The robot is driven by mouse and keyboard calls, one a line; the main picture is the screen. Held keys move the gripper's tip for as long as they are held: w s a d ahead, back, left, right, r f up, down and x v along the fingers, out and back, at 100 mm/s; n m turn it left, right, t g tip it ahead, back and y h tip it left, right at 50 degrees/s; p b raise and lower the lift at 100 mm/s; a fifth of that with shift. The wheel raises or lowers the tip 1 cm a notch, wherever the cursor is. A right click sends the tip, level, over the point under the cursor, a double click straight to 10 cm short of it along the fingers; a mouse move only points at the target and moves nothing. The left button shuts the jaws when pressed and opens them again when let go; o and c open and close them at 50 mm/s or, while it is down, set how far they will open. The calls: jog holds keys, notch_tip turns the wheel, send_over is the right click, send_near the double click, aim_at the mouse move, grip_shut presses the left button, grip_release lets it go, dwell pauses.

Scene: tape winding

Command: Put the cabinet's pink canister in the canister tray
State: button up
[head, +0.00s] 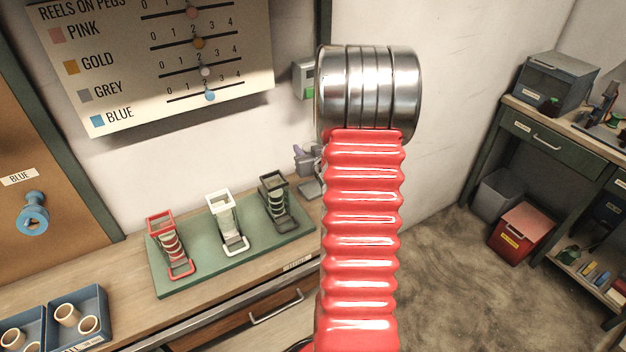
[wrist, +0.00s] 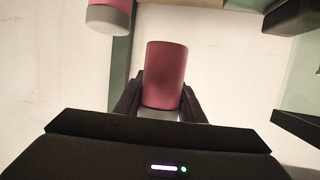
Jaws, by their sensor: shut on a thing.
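In the wrist view a plain pink canister (wrist: 165,72) with a grey end stands between the dark fingers of my gripper (wrist: 160,88). The gripper is shut on it, and its lower end is partly hidden by the gripper body. A second pink object with a pale grey end (wrist: 108,14) is cut off at the top left, apart from the held canister. My gripper and the held canister do not show in the head view, where my red arm fills the middle. I cannot make out a tray labelled for canisters or the cabinet for certain.
A counter holds a green board (head: 212,262) with red, white and dark racks. Blue trays (head: 88,290) with tan cups stand at lower left. A green bench (head: 545,130) with bins is at right. In the wrist view, dark ledges (wrist: 297,125) jut in at right. Open floor lies between.

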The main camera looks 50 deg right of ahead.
jog(key=shift+f, duration=2.45)
jog(key=shift+f, duration=2.1)
jog(key=o, duration=0.8)
jog(key=shift+f, duration=0.1)
